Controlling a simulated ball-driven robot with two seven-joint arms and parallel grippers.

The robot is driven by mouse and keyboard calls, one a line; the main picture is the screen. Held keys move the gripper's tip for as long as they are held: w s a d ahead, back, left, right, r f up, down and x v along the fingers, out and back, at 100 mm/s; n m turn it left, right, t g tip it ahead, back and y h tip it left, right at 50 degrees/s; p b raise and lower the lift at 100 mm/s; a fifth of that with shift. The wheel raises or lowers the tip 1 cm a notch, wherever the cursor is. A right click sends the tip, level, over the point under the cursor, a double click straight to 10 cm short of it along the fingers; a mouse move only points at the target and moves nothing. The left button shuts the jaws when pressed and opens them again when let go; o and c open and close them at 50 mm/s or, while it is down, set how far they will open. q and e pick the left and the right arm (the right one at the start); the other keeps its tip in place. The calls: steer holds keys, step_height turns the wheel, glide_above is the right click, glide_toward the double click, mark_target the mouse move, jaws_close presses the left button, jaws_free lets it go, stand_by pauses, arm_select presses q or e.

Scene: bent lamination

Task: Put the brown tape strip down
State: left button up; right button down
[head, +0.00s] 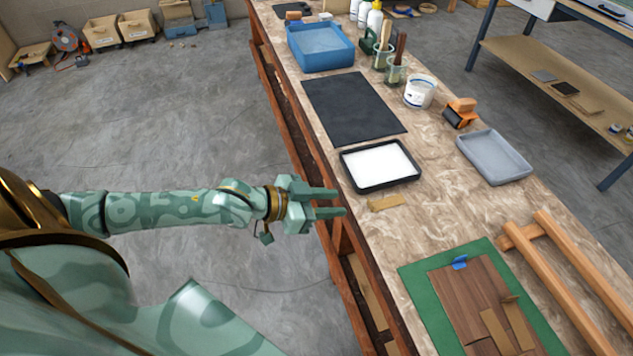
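A short tan-brown tape strip (386,202) lies on the marbled bench top, just in front of a black tray with a white inside. My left gripper (341,202) is at the bench's left edge, to the left of that strip and apart from it. Its two fingers are spread with nothing visible between them. More tan-brown strips (495,331) lie on a dark wood panel (465,290) on a green mat (415,277). A blue tape piece (459,262) sits at the panel's far edge. My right gripper is out of view.
The black-rimmed tray (348,168) stands behind the near strip, with a black mat (352,108) beyond. A grey tray (496,158), an orange-handled roller (461,112) and a white tub (420,92) are farther right. Wooden bars (565,275) lie at the right. The bench middle (440,205) is clear.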

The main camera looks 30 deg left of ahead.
arm_select(q)
steer(key=s+a+f+n+y, duration=0.2)
steer(key=a+f+y, duration=0.2)
steer(key=a+f, duration=0.7)
steer(key=s+a+f+n+g+y, duration=0.1)
steer(key=s+f+g+y, duration=0.1)
steer(key=s+f, duration=0.5)
steer(key=s+a+f+n+g+y, duration=0.1)
steer(key=s+f+y, duration=0.15)
steer(key=f, duration=0.85)
steer(key=s+d+f+g, duration=0.2)
steer(key=s+d+f, duration=0.1)
steer(key=s, duration=0.7)
steer(key=s+d+f+g, duration=0.3)
steer(key=s+f, duration=0.3)
steer(key=s, duration=0.5)
steer(key=s+d+f+g, duration=0.2)
steer(key=s+d+f, duration=0.1)
steer(key=s, duration=0.8)
steer(key=shift+s+d+f+g+p, duration=0.2)
steer(key=shift+d+f+g+p, duration=0.15)
steer(key=shift+f, duration=0.35)
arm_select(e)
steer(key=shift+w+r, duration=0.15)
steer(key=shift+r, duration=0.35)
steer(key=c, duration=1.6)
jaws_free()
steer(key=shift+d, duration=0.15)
